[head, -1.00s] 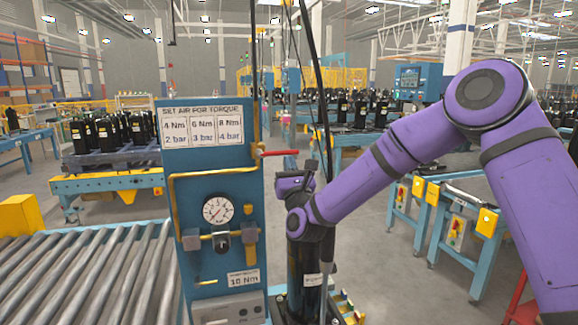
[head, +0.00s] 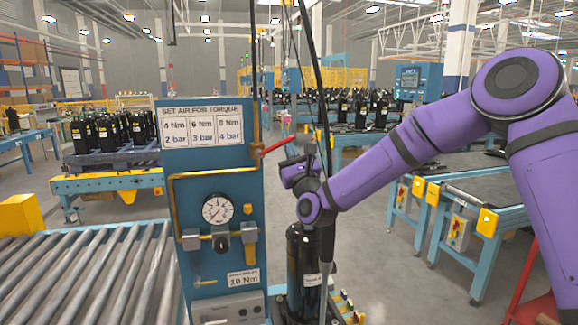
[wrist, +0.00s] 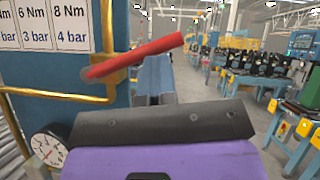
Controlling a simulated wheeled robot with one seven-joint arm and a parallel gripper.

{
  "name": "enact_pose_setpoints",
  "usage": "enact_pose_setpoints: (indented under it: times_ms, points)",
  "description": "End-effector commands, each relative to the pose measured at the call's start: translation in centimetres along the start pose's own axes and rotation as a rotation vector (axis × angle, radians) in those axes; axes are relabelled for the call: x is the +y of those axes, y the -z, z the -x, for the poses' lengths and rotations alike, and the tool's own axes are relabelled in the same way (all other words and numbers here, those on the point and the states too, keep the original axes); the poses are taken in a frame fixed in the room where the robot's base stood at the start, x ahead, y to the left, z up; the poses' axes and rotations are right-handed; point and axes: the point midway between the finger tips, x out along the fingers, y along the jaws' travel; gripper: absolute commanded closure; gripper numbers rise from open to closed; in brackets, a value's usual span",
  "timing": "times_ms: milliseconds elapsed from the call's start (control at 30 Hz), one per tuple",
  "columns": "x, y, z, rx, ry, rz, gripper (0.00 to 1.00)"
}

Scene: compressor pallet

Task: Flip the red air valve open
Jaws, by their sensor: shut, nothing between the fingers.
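The red air valve handle (head: 275,146) sticks out from the right edge of the blue panel (head: 222,180), on the yellow pipe. It slants up to the right. In the wrist view the red handle (wrist: 135,55) crosses above the dark front of my gripper, also slanting up to the right. My gripper (head: 309,152) is shut and empty, just right of the handle's outer end in the head view. The fingertips are hard to make out, and I cannot tell whether they touch the handle. The round pressure gauge (head: 217,208) is lower on the panel.
The yellow pipe (wrist: 70,97) runs along the panel close to my gripper. A black cylinder (head: 303,262) stands below my wrist, with a hanging dark cable (head: 320,90) nearby. A roller conveyor (head: 85,270) lies at the left. Open floor (head: 390,285) shows at the right.

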Motion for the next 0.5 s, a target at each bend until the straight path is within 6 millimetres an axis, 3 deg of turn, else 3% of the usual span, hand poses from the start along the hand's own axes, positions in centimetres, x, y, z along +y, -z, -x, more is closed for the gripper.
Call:
enact_pose_setpoints:
  times_ms: [233, 500]
  points:
    - [-0.2, -1.8, -1.2, -0.003, -0.263, 0.400, 1.00]
    - [0.3, -3.3, -2.2, -0.001, -0.403, 0.607, 1.00]
